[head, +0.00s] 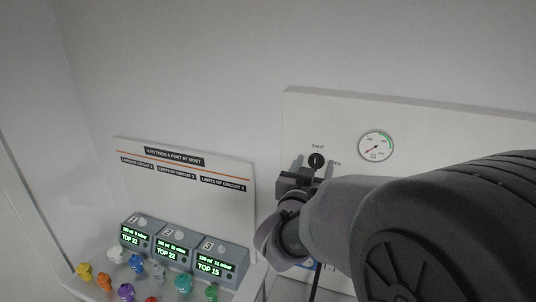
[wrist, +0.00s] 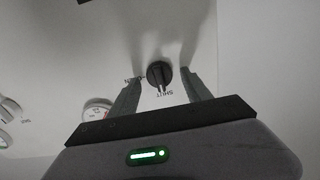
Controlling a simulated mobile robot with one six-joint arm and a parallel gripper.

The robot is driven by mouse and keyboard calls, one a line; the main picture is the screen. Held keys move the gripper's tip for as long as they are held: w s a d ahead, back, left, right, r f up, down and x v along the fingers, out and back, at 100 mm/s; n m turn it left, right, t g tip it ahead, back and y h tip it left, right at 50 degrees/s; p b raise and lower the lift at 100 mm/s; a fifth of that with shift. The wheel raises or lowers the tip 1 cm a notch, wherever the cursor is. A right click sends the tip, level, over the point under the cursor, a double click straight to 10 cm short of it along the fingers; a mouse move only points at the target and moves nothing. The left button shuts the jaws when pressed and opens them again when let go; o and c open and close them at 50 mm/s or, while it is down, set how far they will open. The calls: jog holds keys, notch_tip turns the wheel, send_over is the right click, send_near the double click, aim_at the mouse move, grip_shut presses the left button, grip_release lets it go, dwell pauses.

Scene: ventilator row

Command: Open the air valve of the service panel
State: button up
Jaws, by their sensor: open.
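The service panel (head: 430,120) is a white board on the wall at the right of the head view. Its air valve is a round black knob (head: 316,160) with the word SHUT above it and a second label to its right. In the wrist view, turned upside down, the knob (wrist: 159,75) has its bar pointing at the SHUT label. My gripper (head: 313,167) is open in front of the panel, and the wrist view shows its fingers (wrist: 161,80) on either side of the knob, with a gap at each side. I cannot tell how deep the fingertips reach.
A round gauge (head: 376,146) sits on the panel right of the knob, its needle low at the left. At the left, several grey ventilator units (head: 174,250) with green displays stand below a sign board (head: 185,165). Several coloured knobs (head: 126,291) sit before them.

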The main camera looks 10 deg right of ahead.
grip_shut()
jog(key=shift+m+b, duration=0.3)
jog(key=shift+b, duration=0.35)
jog(key=shift+f+b, duration=0.15)
jog(key=shift+b, duration=0.3)
jog(key=m+b, duration=0.2)
jog(key=b, duration=0.2)
jog(key=shift+f+m, duration=0.1)
jog(key=shift+m, duration=0.3)
jog(key=m+b, duration=0.4)
jog(key=b, duration=0.1)
jog(key=shift+s+d+m, duration=0.1)
jog(key=shift+m, duration=0.2)
jog(key=m+b, duration=0.5)
jog(key=shift+m+b, duration=1.7)
jog(key=shift+m, duration=0.7)
